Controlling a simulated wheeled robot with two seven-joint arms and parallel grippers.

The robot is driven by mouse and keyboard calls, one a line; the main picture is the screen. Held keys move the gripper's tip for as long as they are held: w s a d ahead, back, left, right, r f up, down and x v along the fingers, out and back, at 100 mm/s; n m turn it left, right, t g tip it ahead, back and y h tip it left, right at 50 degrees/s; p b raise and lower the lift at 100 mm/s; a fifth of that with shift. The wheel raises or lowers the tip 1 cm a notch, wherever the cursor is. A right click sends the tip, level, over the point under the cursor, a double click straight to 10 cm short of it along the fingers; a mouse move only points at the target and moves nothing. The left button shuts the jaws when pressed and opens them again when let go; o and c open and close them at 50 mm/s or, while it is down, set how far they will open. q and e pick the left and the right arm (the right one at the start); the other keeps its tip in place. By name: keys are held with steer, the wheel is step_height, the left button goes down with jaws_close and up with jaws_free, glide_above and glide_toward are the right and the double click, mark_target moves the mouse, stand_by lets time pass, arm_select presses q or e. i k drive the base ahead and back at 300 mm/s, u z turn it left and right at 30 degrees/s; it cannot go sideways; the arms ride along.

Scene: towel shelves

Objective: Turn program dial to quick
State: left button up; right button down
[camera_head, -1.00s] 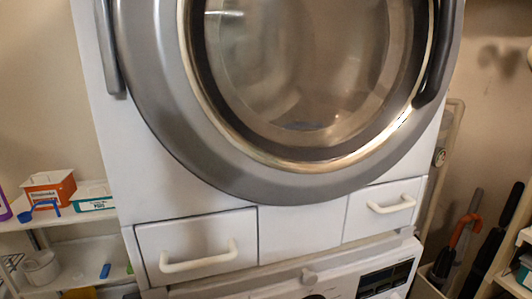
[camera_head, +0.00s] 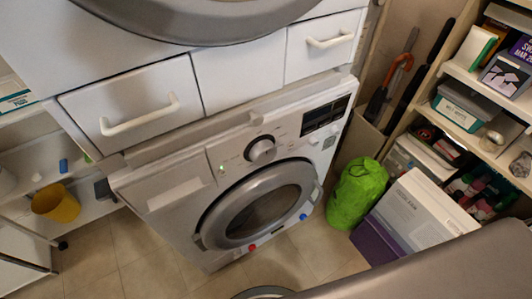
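The program dial (camera_head: 261,150) is a round silver and white knob on the lower washer's control panel, above its round door. Its marked setting is too small to read. The lower washer (camera_head: 165,185) is white, with a dark display (camera_head: 326,113) right of the dial and a small green light (camera_head: 222,168) left of it. Neither gripper shows in the view. A blurred grey-brown shape at the lower right may be part of my own arm.
A second machine (camera_head: 200,8) sits above, with white-handled drawers (camera_head: 130,105) below it. A green bag (camera_head: 356,192) and white box (camera_head: 420,215) stand right of the washer. Shelves (camera_head: 480,80) line the right side. Tiled floor (camera_head: 130,255) shows in front.

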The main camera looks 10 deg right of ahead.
mark_target(264, 151)
steer(key=z, duration=3.15)
steer(key=k, duration=0.75)
steer(key=u, duration=2.4)
